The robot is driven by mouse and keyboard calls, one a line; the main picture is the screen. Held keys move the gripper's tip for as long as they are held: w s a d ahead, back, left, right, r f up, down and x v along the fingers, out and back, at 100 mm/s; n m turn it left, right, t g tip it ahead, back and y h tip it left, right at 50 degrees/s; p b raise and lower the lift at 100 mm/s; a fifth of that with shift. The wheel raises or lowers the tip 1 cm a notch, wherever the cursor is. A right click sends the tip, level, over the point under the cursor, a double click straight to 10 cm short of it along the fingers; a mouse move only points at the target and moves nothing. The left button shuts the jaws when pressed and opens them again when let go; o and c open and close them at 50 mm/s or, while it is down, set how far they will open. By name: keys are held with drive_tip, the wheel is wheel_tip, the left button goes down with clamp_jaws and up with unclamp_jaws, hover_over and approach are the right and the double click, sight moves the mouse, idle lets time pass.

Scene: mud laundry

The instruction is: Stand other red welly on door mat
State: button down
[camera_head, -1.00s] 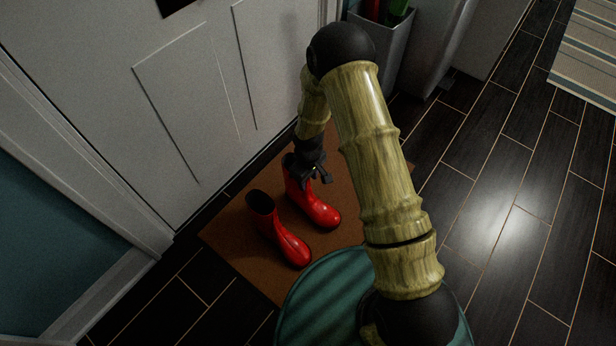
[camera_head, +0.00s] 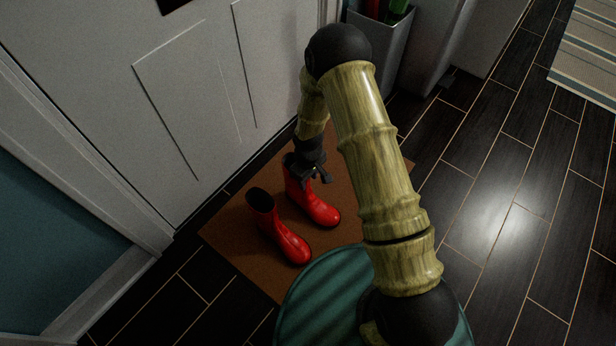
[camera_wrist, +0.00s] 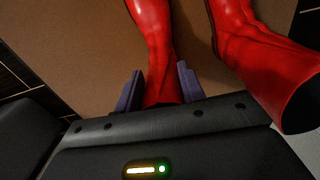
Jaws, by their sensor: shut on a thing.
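Two red wellies are at the brown door mat (camera_head: 235,238), side by side with toes toward the lower right. The right-hand welly (camera_head: 318,207) is upright and appears to stand on the mat. My gripper (camera_head: 311,176) is shut on the top of its shaft. In the wrist view this welly (camera_wrist: 153,40) runs between the two fingers (camera_wrist: 160,88). The other welly (camera_head: 283,240) stands upright on the mat to the left, apart from my gripper; it also shows at the right of the wrist view (camera_wrist: 262,60). The underside of the held welly is hidden.
The white door (camera_head: 150,90) rises close behind the mat. A grey bin (camera_head: 385,42) with red and green things in it stands at the back. A striped rug (camera_head: 590,50) lies far right. The dark tiled floor (camera_head: 500,200) to the right is clear.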

drive_tip(key=c, duration=0.8)
unclamp_jaws()
drive_tip(key=shift+o, duration=0.6)
drive_tip(key=o, duration=0.4)
drive_tip(key=shift+r, duration=0.1)
drive_tip(key=shift+r+p, duration=3.75)
drive_tip(key=shift+r, duration=0.2)
